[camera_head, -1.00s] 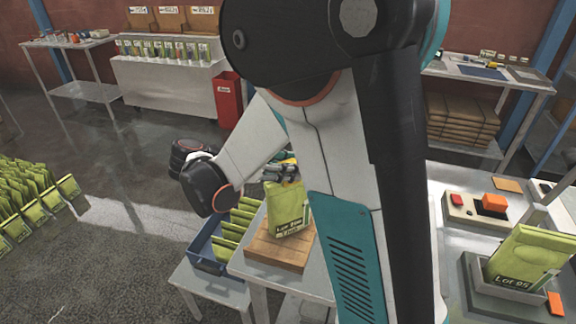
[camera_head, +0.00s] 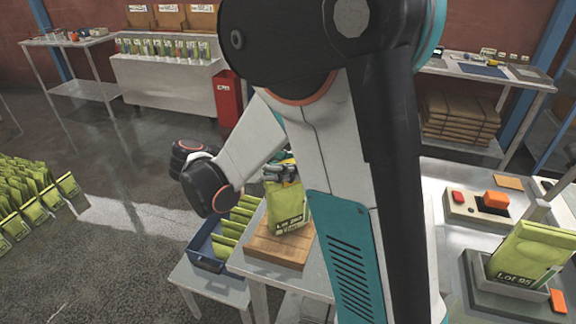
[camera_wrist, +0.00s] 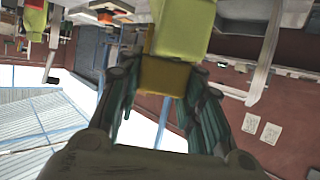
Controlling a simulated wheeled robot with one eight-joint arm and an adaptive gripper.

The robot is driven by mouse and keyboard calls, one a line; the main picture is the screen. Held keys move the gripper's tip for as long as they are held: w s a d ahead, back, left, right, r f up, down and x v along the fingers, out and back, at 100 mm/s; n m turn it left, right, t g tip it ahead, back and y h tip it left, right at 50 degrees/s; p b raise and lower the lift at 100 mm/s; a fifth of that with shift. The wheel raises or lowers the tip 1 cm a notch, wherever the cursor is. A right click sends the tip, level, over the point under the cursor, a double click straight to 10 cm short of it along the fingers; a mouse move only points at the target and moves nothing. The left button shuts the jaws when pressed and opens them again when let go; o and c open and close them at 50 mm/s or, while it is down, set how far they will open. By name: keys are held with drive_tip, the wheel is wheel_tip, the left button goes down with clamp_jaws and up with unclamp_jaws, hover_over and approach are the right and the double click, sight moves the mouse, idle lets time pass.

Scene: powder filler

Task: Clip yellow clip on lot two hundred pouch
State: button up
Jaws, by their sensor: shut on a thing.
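The lime-green Lot 200 pouch (camera_head: 292,212) stands on a wooden board (camera_head: 262,247) in the head view, leaning slightly, with its label facing forward. My gripper (camera_head: 282,172) is at the pouch's top edge. In the wrist view my gripper (camera_wrist: 160,92) is shut on the yellow clip (camera_wrist: 163,76), which lies between its fingers. The pouch (camera_wrist: 183,25) is directly beyond the clip, and the two appear to meet. I cannot tell how far the clip's jaws reach over the pouch edge.
A blue bin (camera_head: 207,252) of green pouches is left of the board. A Lot 95 pouch (camera_head: 526,252) stands in a holder at right, near a box with red and orange parts (camera_head: 476,206). More pouches (camera_head: 35,195) stand at far left.

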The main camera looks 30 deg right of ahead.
drive_tip(key=o, duration=1)
drive_tip(key=shift+c, duration=0.2)
drive_tip(key=a+r+n, duration=0.1)
drive_tip(key=a+r, duration=0.1)
drive_tip(key=a+r+n+y+p, duration=0.1)
drive_tip(key=a+r, duration=0.1)
drive_tip(key=w+a+r+n+t+p, duration=0.1)
drive_tip(key=a+r, duration=0.1)
drive_tip(key=shift+r, duration=0.35)
drive_tip(key=s+a+f+n+t+y+b, duration=0.2)
drive_tip(key=s+a+f+n+t+y, duration=0.1)
drive_tip(key=s+n+y, duration=0.3)
drive_tip(key=s+a+f+n+t+y+b, duration=0.1)
drive_tip(key=s+a+f+n+t+y, duration=0.2)
drive_tip(key=s+n, duration=0.5)
drive_tip(key=a+n+t+y, duration=0.1)
drive_tip(key=a+n+y, duration=0.1)
drive_tip(key=y, duration=0.1)
drive_tip(key=shift+f+t+b, duration=0.3)
drive_tip(key=shift+b, duration=0.05)
